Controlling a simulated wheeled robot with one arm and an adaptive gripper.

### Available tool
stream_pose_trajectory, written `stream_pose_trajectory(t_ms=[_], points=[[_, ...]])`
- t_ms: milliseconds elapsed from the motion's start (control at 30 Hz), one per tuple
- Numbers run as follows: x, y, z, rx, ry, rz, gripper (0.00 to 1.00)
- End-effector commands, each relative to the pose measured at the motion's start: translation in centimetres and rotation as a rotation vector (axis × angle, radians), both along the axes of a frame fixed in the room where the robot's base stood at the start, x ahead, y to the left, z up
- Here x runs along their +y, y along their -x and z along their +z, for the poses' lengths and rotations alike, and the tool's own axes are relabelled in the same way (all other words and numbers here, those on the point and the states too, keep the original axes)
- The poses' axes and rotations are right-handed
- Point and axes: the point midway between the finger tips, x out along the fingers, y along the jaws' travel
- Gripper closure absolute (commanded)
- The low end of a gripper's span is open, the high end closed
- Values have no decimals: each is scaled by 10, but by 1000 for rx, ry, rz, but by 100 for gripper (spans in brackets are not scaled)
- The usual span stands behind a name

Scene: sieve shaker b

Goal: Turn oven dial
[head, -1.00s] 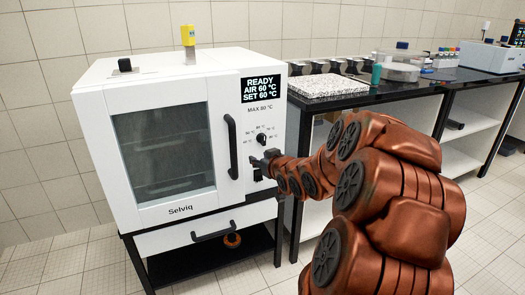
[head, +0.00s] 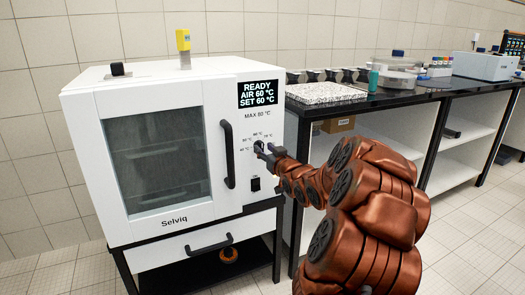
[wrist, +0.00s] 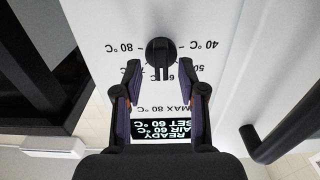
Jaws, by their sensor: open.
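The white oven (head: 85,160) stands at the left with its glass door shut. Its black dial (wrist: 159,52) has temperature marks around it, among them 40 °C and 80 °C. In the head view the dial (head: 259,146) is partly hidden by my gripper (head: 264,152). In the wrist view my gripper (wrist: 160,70) is open, with one finger on each side just short of the dial. I cannot tell whether a finger touches it. The display (head: 258,93) reads READY, AIR 60 °C, SET 60 °C.
A black door handle (head: 228,154) stands out left of the dial. A black switch (head: 255,184) sits below it. A drawer handle (head: 209,247) is lower down. A black-topped bench (head: 400,103) with lab items stands to the right.

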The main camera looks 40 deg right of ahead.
Motion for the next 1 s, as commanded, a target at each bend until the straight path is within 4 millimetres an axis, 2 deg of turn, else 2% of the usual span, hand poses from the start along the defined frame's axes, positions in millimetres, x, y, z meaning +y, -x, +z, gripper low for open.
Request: stream_pose_trajectory(t_ms=[200,567,933,1000], points=[[-3,-15,0,0,1,3,59],[-4,-17,0,1,0,2,60],[-5,-17,0,1,0,2,99],[-5,-17,1,0,0,1,100]])
